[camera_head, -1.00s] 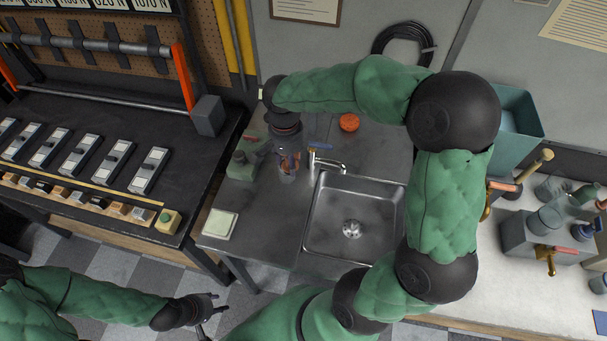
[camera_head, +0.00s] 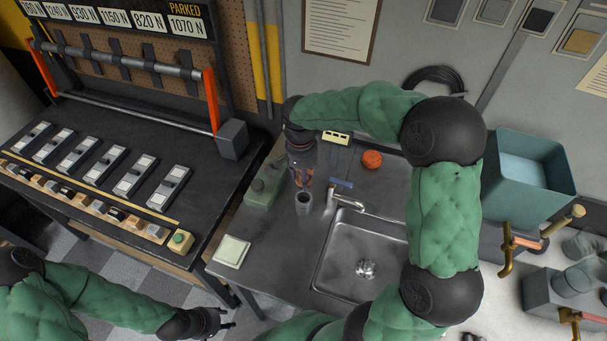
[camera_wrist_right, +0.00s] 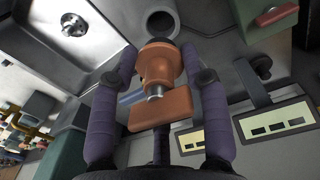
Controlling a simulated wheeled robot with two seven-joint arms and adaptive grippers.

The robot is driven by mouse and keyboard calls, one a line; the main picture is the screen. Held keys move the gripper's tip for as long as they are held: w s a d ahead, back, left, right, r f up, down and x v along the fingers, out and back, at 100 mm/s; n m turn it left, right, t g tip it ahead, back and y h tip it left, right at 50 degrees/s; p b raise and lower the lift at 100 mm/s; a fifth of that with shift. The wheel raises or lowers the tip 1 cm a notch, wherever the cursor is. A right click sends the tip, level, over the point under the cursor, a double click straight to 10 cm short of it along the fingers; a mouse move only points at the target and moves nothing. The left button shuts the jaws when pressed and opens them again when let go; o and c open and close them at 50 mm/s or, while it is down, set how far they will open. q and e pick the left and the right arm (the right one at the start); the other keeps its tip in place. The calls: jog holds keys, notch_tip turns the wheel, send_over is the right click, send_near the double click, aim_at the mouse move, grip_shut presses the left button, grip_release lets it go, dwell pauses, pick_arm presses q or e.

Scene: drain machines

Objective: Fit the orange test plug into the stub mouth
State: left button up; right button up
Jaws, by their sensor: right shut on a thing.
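The orange test plug (camera_wrist_right: 158,70) has a flanged body, a metal stem and a flat block-like part. My right gripper (camera_wrist_right: 157,82) is shut on it, with purple-grey fingers on both sides. In the head view my right gripper (camera_head: 301,158) points down, with a bit of the plug (camera_head: 303,178) showing below. The grey stub (camera_head: 303,203) stands upright on the counter just below. Its dark round mouth (camera_wrist_right: 161,22) lies beyond the plug's end in the wrist view; the exact gap is hard to tell. My left gripper (camera_head: 226,320) is open and empty at the lower left.
A sink (camera_head: 335,268) with a tap (camera_head: 355,203) is right of the stub. A green block (camera_head: 262,190) is close on the left. An orange round piece (camera_head: 372,158) and a yellow-labelled piece (camera_head: 336,138) lie behind. A pale pad (camera_head: 231,251) is at front left.

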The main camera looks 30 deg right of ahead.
jog(key=shift+f+b, duration=1.8)
jog(key=shift+f, duration=0.9)
jog(key=shift+f, duration=1.55)
dwell(0.5)
jog(key=shift+s+f, duration=0.1)
dwell(1.1)
jog(key=o, duration=1.3)
jog(key=shift+r, duration=0.2)
jog(key=r, duration=1.1)
jog(key=shift+w+a+r, duration=0.2)
jog(key=shift+a+r, duration=0.1)
jog(key=shift+r, duration=0.05)
